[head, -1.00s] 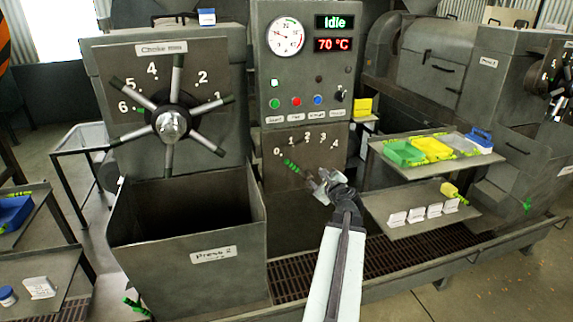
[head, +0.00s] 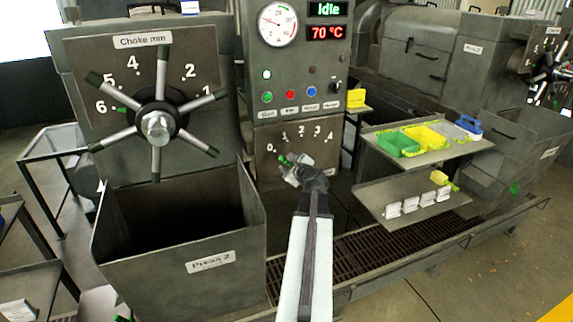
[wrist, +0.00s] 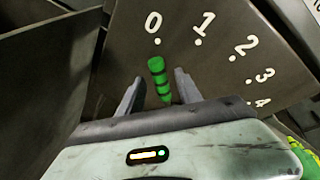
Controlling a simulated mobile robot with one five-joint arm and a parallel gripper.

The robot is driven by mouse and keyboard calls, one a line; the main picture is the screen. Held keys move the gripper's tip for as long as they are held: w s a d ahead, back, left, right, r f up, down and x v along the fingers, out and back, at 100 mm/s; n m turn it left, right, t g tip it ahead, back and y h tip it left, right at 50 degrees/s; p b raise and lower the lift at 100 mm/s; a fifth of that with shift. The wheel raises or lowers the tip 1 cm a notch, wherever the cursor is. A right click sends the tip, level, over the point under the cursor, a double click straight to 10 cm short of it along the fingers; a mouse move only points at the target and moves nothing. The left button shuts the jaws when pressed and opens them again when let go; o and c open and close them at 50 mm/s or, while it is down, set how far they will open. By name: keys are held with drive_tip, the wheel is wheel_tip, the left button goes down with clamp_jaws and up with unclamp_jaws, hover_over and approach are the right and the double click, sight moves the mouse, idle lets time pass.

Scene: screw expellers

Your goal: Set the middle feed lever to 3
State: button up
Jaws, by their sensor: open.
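The feed lever of Press 2, with a green ribbed handle (head: 283,159), is on the panel (head: 262,140) with a scale of 0 to 4, below the buttons. In the wrist view, the green handle (wrist: 157,66) points at the 0 mark (wrist: 154,22). The 3 mark (wrist: 265,75) is to the right along the arc. My gripper (head: 291,168) is at the lever in the head view. In the wrist view, my gripper (wrist: 159,80) is open, with one finger on each side of the handle and gaps visible. The lever's lower part is hidden behind my gripper.
The choke wheel (head: 158,127) with several spokes is to the left, above the open bin (head: 225,262) marked Press 2. Shelves with colored trays (head: 398,143) and white cards (head: 411,204) are to the right. The display reads Idle and 70 °C.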

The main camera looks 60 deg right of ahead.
drive_tip(key=x, duration=0.2)
drive_tip(key=shift+w+d+f, duration=0.1)
drive_tip(key=shift+w+d, duration=0.1)
drive_tip(key=shift+d, duration=0.05)
clamp_jaws()
drive_tip(key=shift+s, duration=0.1)
idle(1.0)
